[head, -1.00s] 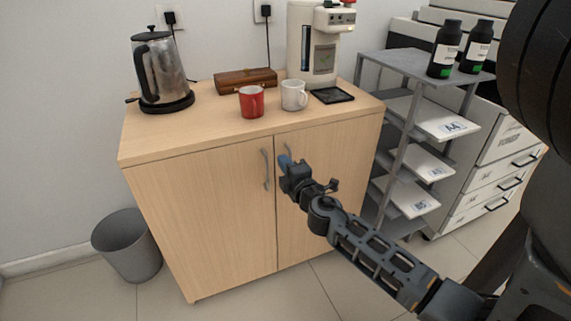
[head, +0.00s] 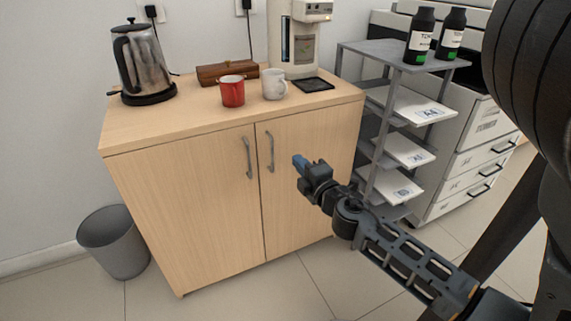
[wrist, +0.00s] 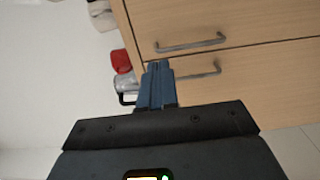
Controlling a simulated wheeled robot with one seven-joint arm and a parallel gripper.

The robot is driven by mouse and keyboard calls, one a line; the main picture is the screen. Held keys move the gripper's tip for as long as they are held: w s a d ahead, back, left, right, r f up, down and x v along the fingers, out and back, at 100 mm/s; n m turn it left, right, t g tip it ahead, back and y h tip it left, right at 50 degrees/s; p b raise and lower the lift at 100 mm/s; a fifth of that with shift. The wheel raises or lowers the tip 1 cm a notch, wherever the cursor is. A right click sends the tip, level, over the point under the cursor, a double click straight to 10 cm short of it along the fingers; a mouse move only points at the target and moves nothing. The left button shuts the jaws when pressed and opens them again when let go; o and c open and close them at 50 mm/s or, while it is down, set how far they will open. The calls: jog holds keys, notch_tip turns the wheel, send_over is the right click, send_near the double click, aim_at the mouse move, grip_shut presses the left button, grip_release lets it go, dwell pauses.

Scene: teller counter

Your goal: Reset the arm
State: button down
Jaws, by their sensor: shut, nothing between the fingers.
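My gripper (head: 299,162) is shut and empty. It is held out in front of the wooden cabinet (head: 190,200), right of the two door handles in the head view. In the wrist view the blue fingertips of my gripper (wrist: 158,70) are together, with the cabinet doors (wrist: 250,75) behind them. My arm reaches in from the lower right of the head view.
On the cabinet top stand a kettle (head: 142,62), a red mug (head: 232,91), a white mug (head: 274,84), a wooden box (head: 227,73) and a coffee machine (head: 296,40). A grey shelf rack (head: 385,55) with two black bottles stands right. A bin (head: 114,243) stands left.

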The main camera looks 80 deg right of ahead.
jog(key=shift+s+a, duration=0.15)
jog(key=shift+s, duration=0.85)
jog(key=shift+a, duration=0.1)
jog(key=s+a+m+t+y, duration=0.2)
jog(key=a+y, duration=0.4)
jog(key=a, duration=1)
jog(key=s+a+m+t+y, duration=0.15)
jog(key=a+y, duration=0.45)
jog(key=a, duration=1)
jog(key=s+a+r+m+y, duration=0.2)
jog(key=s+a+r+m, duration=0.25)
jog(key=a, duration=0.35)
notch_tip(320, 180, up, 13)
jog(key=p, duration=1.3)
jog(key=shift+w, duration=0.25)
jog(key=shift+d+r, duration=0.1)
